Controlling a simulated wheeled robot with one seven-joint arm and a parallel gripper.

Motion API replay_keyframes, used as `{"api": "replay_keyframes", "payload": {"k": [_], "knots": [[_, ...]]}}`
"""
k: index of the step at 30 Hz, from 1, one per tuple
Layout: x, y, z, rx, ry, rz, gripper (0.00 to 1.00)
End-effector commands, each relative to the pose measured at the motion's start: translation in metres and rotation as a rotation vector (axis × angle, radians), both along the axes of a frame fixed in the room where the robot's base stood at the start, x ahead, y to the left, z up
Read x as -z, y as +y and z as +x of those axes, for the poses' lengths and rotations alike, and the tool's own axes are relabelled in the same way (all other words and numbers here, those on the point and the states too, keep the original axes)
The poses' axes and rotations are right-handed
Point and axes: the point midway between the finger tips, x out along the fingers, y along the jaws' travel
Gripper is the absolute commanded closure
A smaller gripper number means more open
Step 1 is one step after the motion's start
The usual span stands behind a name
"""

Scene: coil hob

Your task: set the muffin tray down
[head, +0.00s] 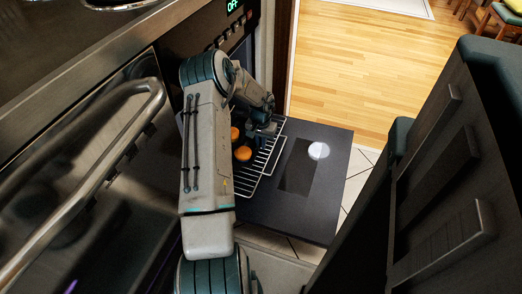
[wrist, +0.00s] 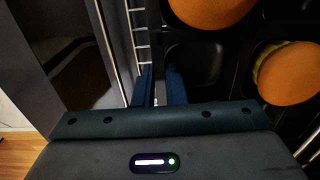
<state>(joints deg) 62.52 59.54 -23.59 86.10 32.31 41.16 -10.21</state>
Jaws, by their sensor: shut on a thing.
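The muffin tray is dark with square-looking cups; an empty cup (wrist: 195,65) of the muffin tray shows in the wrist view. Orange-brown muffins sit in it, one at the top (wrist: 212,8) and one at the right (wrist: 288,75). In the head view two muffins (head: 243,153) show beside my arm, at the oven opening. My gripper (wrist: 160,80) is shut on the tray's near edge, with a finger on either side of it. In the head view my gripper (head: 262,132) is over the wire rack (head: 262,165). I cannot tell whether the tray touches the rack.
The oven door (head: 310,205) is folded down flat, with a dark window and a bright reflection. Dark cabinets with handles (head: 445,240) stand close on the right. A long oven-style handle (head: 75,190) sticks out on the left. Wooden floor (head: 350,70) is open beyond the door.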

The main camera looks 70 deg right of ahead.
Motion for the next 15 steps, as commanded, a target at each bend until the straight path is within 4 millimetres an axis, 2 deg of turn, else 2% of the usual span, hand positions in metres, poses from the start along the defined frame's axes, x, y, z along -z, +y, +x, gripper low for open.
{"api": "replay_keyframes", "payload": {"k": [6,15], "knots": [[0.034,0.000,0.000,0.000,0.000,0.001,1.00],[0.035,0.000,-0.001,0.000,-0.001,-0.001,1.00]]}}
